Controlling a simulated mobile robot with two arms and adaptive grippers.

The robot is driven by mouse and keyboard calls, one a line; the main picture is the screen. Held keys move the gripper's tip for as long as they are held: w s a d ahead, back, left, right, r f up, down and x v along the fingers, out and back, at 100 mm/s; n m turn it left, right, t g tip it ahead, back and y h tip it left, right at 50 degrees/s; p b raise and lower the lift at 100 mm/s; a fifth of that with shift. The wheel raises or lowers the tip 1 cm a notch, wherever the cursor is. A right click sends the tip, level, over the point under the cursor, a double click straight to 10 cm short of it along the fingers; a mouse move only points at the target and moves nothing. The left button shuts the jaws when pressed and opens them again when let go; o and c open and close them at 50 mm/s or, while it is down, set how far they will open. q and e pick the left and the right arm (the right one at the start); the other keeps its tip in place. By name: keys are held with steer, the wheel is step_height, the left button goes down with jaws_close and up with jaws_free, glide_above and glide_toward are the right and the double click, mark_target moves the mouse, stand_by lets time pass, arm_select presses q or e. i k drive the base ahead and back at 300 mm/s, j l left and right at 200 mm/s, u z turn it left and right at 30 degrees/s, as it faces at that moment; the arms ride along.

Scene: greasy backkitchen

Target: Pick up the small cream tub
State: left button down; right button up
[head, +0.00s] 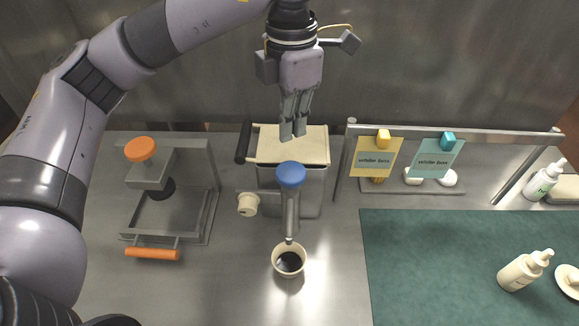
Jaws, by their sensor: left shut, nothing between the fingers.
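A small cream tub (276,267), round and open at the top with a dark inside, stands on the steel counter just below the tip of a blue-topped dispenser (290,176). My left gripper (292,130) comes down from the top of the view with its fingers together and nothing between them. In the picture it is well above the tub, over a box with a cream lid (310,148), and apart from the tub. I cannot tell whether it touches the lid. My right gripper is not in view.
A cream cylindrical knob (248,204) is beside the box. A metal rail (490,133) carries yellow (376,152) and teal (436,154) cards. A green mat (440,270) lies right, with a pump bottle (520,273). The counter left of the tub is clear.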

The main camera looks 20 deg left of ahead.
mark_target(288, 261)
steer(key=k, duration=2)
